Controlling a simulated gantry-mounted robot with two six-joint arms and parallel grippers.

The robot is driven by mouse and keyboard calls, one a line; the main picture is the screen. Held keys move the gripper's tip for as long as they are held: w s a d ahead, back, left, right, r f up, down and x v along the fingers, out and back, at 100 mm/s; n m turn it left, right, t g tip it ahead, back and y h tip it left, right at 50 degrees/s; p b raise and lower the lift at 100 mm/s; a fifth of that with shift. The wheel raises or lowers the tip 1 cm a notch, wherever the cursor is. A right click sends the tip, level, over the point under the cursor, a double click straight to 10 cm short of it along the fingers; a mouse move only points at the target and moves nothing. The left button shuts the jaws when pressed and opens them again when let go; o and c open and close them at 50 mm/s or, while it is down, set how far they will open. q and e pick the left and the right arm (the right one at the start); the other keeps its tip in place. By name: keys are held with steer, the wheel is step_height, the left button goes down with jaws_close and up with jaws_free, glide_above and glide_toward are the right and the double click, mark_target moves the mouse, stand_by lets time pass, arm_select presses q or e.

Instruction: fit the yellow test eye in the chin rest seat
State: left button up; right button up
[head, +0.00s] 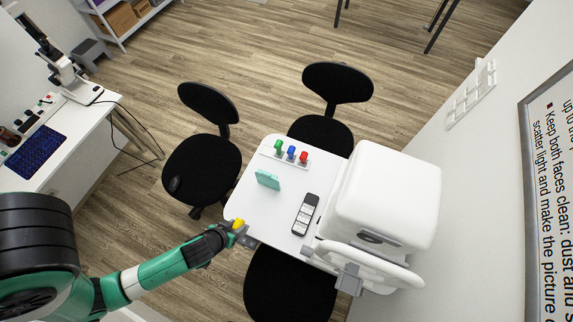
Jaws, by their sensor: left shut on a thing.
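The yellow test eye (238,224) is a small yellow piece at the tip of my left gripper (240,231). My left gripper is shut on it, at the near left edge of the white table (246,197). A large white machine (388,195) stands on the right of the table. A white curved frame (370,262) with a grey bracket (349,280) is on its near side and looks like the chin rest. I cannot make out the seat itself. My right gripper does not show.
Green, blue and red pieces (291,154) stand on a holder at the table's back. A desk (60,135) is at the left.

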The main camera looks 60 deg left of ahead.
arm_select(q)
steer(key=shift+s+a, duration=0.1)
steer(key=shift+a, duration=0.1)
steer(key=w+a+f+b, duration=0.6)
steer(key=w+f+b, duration=0.1)
steer(key=w+f, duration=0.5)
steer(key=shift+w+f, duration=0.2)
steer(key=shift+f, duration=0.3)
steer(key=shift+a, duration=0.1)
steer(key=shift+f, duration=0.1)
steer(key=o, duration=1)
